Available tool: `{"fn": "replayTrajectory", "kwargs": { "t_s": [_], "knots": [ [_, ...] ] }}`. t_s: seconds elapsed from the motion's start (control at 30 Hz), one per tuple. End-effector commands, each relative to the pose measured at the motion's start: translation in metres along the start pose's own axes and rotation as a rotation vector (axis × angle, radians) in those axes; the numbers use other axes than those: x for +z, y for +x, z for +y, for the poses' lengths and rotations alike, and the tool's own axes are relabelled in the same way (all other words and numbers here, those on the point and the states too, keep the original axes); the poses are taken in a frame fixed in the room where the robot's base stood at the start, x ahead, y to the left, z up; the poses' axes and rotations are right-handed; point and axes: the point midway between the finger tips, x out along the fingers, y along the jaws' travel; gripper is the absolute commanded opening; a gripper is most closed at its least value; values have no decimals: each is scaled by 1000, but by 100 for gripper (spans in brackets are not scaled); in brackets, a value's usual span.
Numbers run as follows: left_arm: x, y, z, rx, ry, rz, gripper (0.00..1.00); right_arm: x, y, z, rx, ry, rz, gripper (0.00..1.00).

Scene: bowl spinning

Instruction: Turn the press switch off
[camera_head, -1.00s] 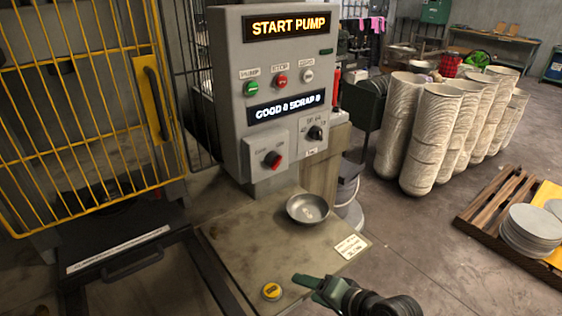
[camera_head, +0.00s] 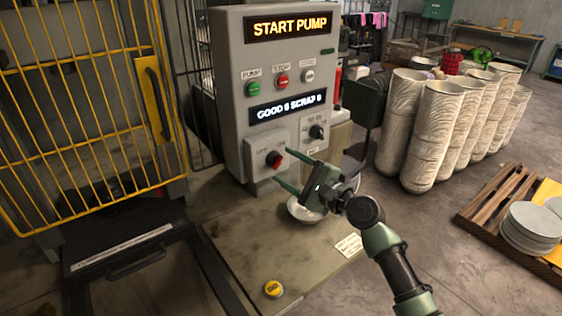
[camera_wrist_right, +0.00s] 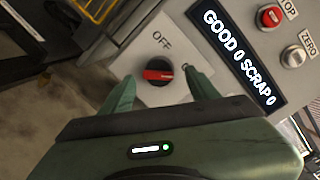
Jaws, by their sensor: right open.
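The press switch (camera_head: 274,158) is a red and black rotary knob on a light plate at the lower left of the grey control box (camera_head: 228,100). In the right wrist view the red knob (camera_wrist_right: 159,75) lies between the tips of my open right gripper (camera_wrist_right: 160,88), with "OFF" printed near it; the knob's handle lies roughly level in that view. My right gripper (camera_head: 279,170) is open and empty, its green fingers pointing at the switch. I cannot tell whether the fingertips touch the knob. My left gripper is not in view.
A metal bowl (camera_head: 300,211) stands on the bench (camera_head: 235,248) below my right gripper, partly hidden by it. A yellow button (camera_head: 272,289) is at the bench's front. Green, red and white buttons sit above the switch. A yellow cage door (camera_head: 85,110) stands left.

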Motion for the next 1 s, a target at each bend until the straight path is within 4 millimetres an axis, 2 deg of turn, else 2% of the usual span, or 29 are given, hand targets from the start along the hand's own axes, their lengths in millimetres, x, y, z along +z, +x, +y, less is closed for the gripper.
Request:
{"fn": "replayTrajectory", "kwargs": {
  "t_s": [0.1, 0.2, 0.53, 0.7, 0.77, 1.0],
  "knots": [
    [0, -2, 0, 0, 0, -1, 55, 1, 16, 0, 0, 1, -1, 60],
    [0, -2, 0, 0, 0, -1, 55, 0, 23, 0, 0, -2, 0, 60],
    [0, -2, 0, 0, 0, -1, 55, 0, 27, 1, 1, -2, 0, 60],
    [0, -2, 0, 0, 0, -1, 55, 0, 26, 1, 1, -2, 1, 13],
    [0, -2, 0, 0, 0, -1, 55, 0, 26, 0, 0, -2, 1, 0],
    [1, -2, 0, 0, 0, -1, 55, 0, 26, 0, 2, -25, 2, 0]
  ]
}}
